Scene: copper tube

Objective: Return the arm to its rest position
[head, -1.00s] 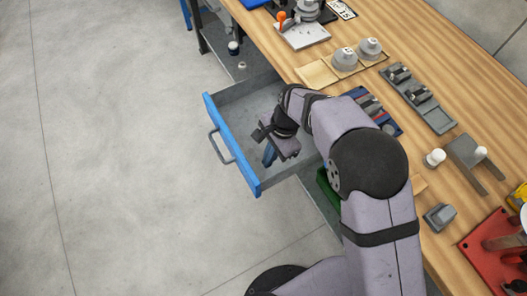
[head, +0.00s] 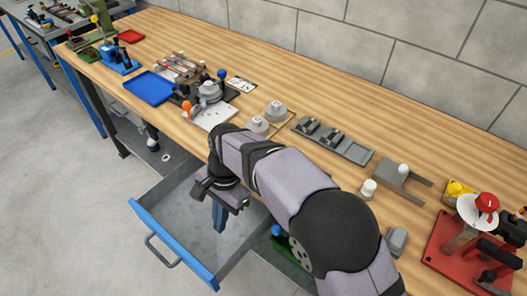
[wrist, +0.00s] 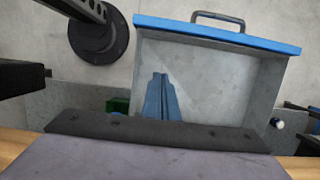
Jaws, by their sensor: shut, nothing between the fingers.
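My gripper (head: 218,226) points down over the open drawer, its blue fingers closed together with nothing between them. In the wrist view the shut fingers (wrist: 161,80) show against the drawer's floor. The drawer (head: 180,262) has a blue front with a grey handle and is pulled out from under the bench. Its visible floor is bare; part of it is hidden by my gripper and arm. My arm bends over the bench's front edge at the drawer's right side. I cannot tell how high the fingertips are above the drawer floor.
The wooden bench (head: 200,52) holds a fixture with an orange knob (head: 187,107), grey round parts on a wooden board (head: 267,117), a grey tray (head: 334,140), a blue tray (head: 150,87) and a red tool board (head: 447,262). The floor left of the drawer is clear.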

